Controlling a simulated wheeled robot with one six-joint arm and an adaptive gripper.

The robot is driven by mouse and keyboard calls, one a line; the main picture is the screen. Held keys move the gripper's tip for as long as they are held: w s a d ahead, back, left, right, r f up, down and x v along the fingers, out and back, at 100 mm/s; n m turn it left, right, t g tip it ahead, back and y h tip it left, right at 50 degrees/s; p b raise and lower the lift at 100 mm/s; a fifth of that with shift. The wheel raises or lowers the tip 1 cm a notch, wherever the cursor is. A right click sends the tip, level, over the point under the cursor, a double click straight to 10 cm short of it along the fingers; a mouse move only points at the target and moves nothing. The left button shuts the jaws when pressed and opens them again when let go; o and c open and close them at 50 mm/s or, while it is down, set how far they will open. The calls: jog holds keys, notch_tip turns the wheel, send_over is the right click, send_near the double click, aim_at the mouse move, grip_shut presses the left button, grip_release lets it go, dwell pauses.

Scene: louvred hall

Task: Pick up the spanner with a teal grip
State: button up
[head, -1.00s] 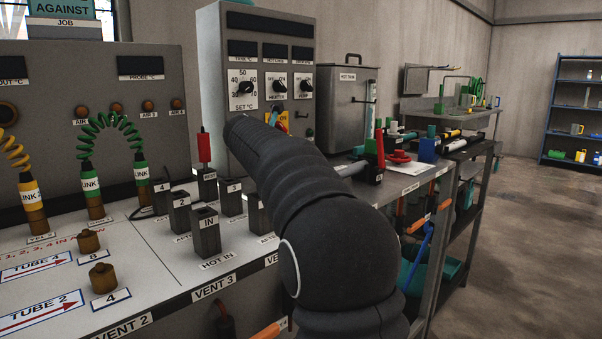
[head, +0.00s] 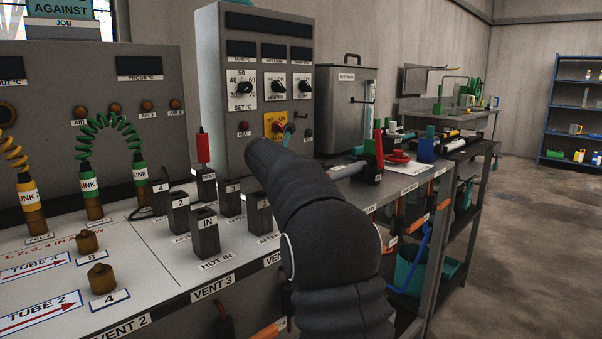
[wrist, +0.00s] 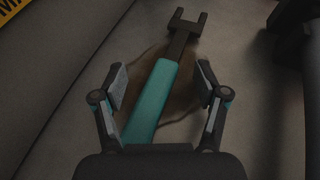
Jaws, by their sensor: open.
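The spanner (wrist: 153,98) shows in the wrist view, with a flat teal grip and a dark forked jaw at its upper end. It lies on a grey surface, slanting from lower left to upper right. My gripper (wrist: 160,80) is open, with one finger on each side of the teal grip. Both fingers look clear of it. The lower end of the grip is hidden behind the gripper's palm.
A grey control cabinet (head: 222,100) and a lidded tank (head: 343,120) stand at the back of the bench. Black labelled blocks (head: 206,235) and coiled leads (head: 110,122) are left of my arm. Open floor (head: 540,240) lies to the right.

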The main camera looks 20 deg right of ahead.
jog(key=shift+c, duration=0.3)
grip_shut()
